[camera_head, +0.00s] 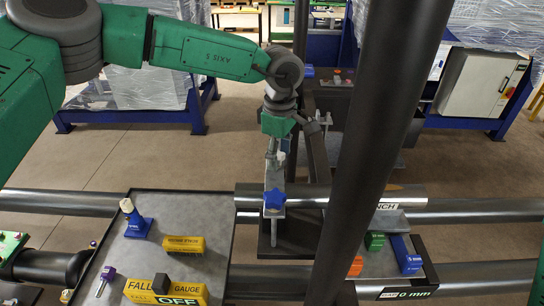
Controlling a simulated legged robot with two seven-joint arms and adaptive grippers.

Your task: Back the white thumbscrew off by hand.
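My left gripper (274,150) hangs down at the centre from the green arm. I cannot surely pick out the white thumbscrew. A small white-topped piece (127,205) leans on a blue block on the tray at the left, well apart from the gripper. My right gripper is not in view.
A grey tray (222,225) holds yellow gauge blocks (184,244) and a purple-headed screw (106,275). Horizontal steel pipes (60,202) cross the scene. A thick dark post (385,120) slants just right of the gripper. Green, blue and orange blocks (406,255) lie beyond it.

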